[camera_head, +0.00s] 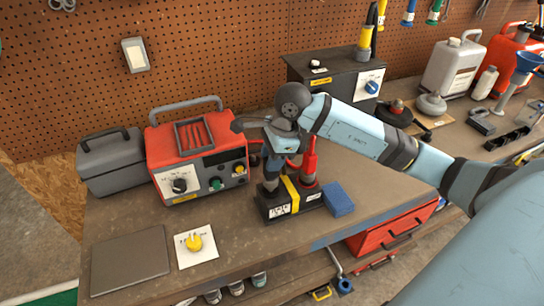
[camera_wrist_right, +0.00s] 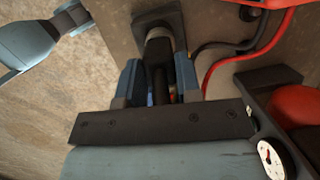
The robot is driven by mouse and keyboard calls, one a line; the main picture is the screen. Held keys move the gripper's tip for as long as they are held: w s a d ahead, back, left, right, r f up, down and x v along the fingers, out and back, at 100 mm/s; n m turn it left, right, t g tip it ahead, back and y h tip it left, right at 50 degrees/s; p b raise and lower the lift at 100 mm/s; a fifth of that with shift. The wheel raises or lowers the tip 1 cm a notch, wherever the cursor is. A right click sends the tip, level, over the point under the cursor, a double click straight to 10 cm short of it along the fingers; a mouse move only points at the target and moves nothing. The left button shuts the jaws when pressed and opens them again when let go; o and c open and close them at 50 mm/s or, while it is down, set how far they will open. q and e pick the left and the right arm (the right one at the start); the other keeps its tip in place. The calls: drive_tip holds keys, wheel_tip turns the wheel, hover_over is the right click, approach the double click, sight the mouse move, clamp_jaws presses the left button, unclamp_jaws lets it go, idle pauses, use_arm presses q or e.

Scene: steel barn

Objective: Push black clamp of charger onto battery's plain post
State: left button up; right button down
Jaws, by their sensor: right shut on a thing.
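The battery (camera_head: 278,208) is a black block with a yellow strap and a white label, near the middle of the bench. A red clamp (camera_head: 308,165) stands upright at its right end. My right gripper (camera_head: 271,173) is over its left end, pointing down. In the right wrist view, the gripper's blue fingers (camera_wrist_right: 160,85) are shut on the black clamp (camera_wrist_right: 160,48). The gripper hides the plain post, so I cannot tell whether the clamp touches it. The red charger (camera_head: 212,157) stands behind and left of the battery. My left gripper is not identifiable.
A blue sponge (camera_head: 338,198) lies right of the battery. A black cable (camera_wrist_right: 222,46) and a red cable (camera_wrist_right: 250,60) run beside the gripper. A grey box (camera_head: 111,165) stands left of the charger.

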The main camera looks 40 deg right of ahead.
drive_tip(key=shift+f+b, duration=0.95)
drive_tip(key=shift+f, duration=0.15)
drive_tip(key=shift+f, duration=0.1)
drive_tip(key=c, duration=0.7)
unclamp_jaws()
drive_tip(key=b+v, duration=0.1)
drive_tip(key=v, duration=1.3)
